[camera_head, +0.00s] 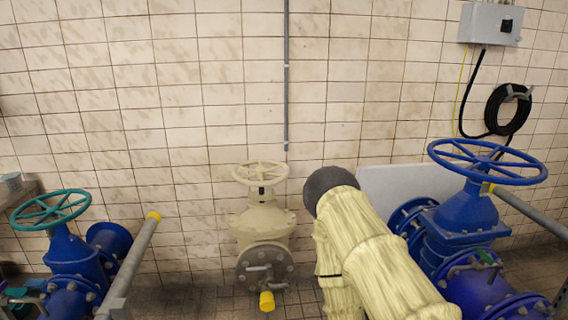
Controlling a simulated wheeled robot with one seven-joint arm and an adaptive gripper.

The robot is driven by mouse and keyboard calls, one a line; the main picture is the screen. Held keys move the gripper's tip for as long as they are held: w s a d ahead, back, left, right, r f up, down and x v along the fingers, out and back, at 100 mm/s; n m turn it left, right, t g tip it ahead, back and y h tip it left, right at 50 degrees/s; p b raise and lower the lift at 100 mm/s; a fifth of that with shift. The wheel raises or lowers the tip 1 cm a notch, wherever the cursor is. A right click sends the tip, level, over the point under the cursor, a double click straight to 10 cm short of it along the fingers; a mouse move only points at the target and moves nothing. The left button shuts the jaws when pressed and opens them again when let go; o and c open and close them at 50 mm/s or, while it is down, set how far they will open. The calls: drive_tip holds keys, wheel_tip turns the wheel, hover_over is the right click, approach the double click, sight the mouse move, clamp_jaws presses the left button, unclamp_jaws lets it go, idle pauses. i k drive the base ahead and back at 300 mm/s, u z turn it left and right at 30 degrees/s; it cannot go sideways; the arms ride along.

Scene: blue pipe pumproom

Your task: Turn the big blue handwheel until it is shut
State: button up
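The big blue handwheel (487,161) lies nearly flat on top of a blue valve body (466,215) at the right. Its rim, spokes and hub show clearly, and nothing touches it. How far it is turned cannot be told from this view. My arm, in a cream sleeve with a dark rounded joint, rises from the bottom edge to the left of this valve. It bends back down, and its end is hidden. My gripper is not in view.
A cream valve with its own handwheel (260,174) stands at the middle. A teal handwheel (50,209) tops another blue valve at the left. Grey rails with yellow caps (153,216) flank the valves. A switch box (490,24) and coiled black hose (508,110) hang on the tiled wall.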

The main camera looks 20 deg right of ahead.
sight(484, 162)
drive_tip(key=z, duration=0.6)
drive_tip(key=i, duration=1.5)
drive_tip(key=z, duration=0.9)
